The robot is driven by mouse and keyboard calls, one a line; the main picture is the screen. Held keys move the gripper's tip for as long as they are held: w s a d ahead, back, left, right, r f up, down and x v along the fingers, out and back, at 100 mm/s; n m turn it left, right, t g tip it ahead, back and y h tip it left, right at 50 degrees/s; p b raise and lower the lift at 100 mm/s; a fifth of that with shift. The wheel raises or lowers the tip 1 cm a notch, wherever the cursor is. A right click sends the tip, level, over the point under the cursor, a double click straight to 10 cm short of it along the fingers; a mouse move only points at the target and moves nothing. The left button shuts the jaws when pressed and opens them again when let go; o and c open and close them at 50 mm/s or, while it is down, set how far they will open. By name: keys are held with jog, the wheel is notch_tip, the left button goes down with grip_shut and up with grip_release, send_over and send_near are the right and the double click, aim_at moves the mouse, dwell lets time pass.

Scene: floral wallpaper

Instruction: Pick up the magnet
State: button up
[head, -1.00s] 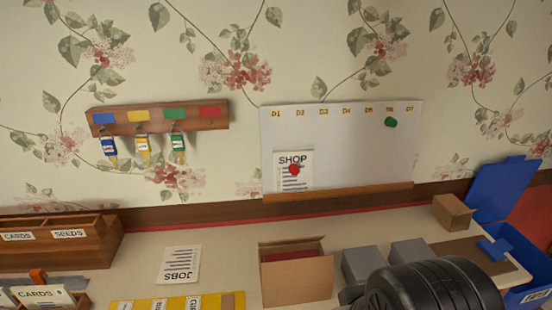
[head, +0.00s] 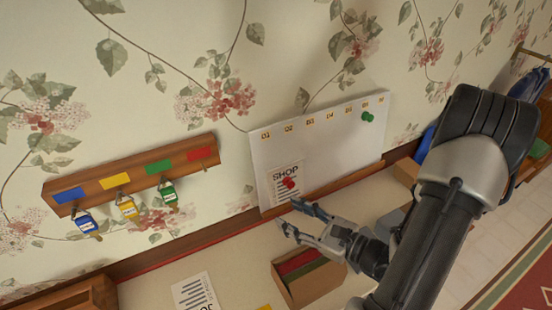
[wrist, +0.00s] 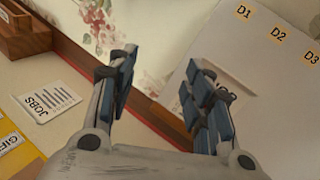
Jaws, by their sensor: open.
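A red magnet (head: 289,183) sits on the SHOP paper (head: 284,172) at the lower left of the white board (head: 330,150). A green magnet (head: 367,117) sits at the board's upper right. My gripper (head: 290,215) is open and empty. In the head view it appears just below the red magnet, pointing left, above the counter. In the wrist view the two fingers (wrist: 162,65) are spread apart. The right finger covers part of the SHOP paper there, and neither magnet shows in that view.
A key rack (head: 130,180) with several coloured labels and tagged hooks hangs left of the board. A cardboard box (head: 308,275) stands on the counter below my gripper. A JOBS paper (wrist: 46,99) lies on the counter. A wooden ledge runs under the board.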

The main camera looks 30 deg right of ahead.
jog(key=s+d+f+m+t+h+p, duration=0.15)
jog(key=s+d+f+m+h, duration=0.25)
jog(key=d+m+h, duration=0.4)
jog(key=n+b, duration=0.1)
jog(key=b, duration=0.8)
send_near(291, 185)
jog(key=w+d, duration=0.1)
jog(key=w, duration=0.1)
jog(key=shift+g+y, duration=0.35)
jog(key=shift+y, duration=0.05)
jog(key=w, duration=0.4)
jog(key=w+f, duration=0.1)
jog(key=w, duration=0.1)
jog(key=shift+w, duration=0.15)
jog(key=shift+w+d, duration=0.1)
jog(key=shift+w, duration=0.25)
jog(key=c, duration=1)
